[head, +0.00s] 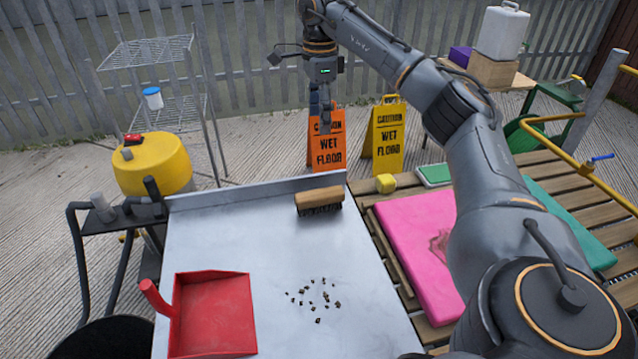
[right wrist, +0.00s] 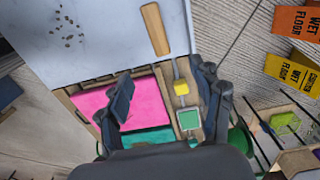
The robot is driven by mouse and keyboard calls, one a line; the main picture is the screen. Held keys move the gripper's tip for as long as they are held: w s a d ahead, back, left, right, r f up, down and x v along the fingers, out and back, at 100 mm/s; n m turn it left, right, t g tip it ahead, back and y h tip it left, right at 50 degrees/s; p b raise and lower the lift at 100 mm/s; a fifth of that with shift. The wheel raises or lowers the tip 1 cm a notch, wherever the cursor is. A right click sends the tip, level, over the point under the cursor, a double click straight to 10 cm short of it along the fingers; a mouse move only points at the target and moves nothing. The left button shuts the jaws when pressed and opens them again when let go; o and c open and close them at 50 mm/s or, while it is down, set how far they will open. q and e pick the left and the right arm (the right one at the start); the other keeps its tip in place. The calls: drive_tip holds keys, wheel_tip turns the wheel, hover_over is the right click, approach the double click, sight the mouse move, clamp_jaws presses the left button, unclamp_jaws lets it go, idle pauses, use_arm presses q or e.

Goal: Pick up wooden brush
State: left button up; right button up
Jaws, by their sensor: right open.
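The wooden brush (head: 320,196) lies on the far right part of the grey metal tabletop (head: 240,235), with its pale wood block on top and dark bristles below. In the right wrist view the brush (right wrist: 155,28) is beyond the fingertips, near the table edge. My right gripper (head: 322,115) hangs above and beyond the brush in the head view, apart from it. In the right wrist view its fingers (right wrist: 165,85) are spread with nothing between them. My left gripper is not in view.
A red dustpan (head: 215,315) and scattered dark debris (head: 315,298) lie on the table. A raised lip runs along its far edge. A pink pad (head: 405,235) and yellow block (head: 386,183) lie on wooden slats at right. Wet-floor signs (head: 384,137) stand behind.

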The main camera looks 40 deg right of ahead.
use_arm(q)
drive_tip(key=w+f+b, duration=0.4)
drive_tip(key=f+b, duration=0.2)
drive_tip(key=b, duration=0.3)
use_arm(e)
hover_over(320, 193)
wheel_tip(320, 193, down, 11)
drive_tip(key=f, duration=0.4)
drive_tip(key=f+b, duration=0.1)
drive_tip(key=f, duration=0.2)
drive_tip(key=shift+w+d+f, duration=0.1)
drive_tip(key=shift+w+d, duration=0.1)
drive_tip(key=shift+w, duration=0.15)
drive_tip(key=f, duration=0.4)
drive_tip(key=f+b, duration=0.1)
drive_tip(key=f, duration=0.1)
drive_tip(key=shift+s+a+f, duration=0.2)
drive_tip(key=shift+s+a, duration=0.05)
drive_tip(key=shift+s, duration=0.1)
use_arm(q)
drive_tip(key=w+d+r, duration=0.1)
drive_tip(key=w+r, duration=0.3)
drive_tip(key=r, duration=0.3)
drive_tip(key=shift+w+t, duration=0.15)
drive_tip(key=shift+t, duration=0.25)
use_arm(e)
drive_tip(key=c, duration=1.2)
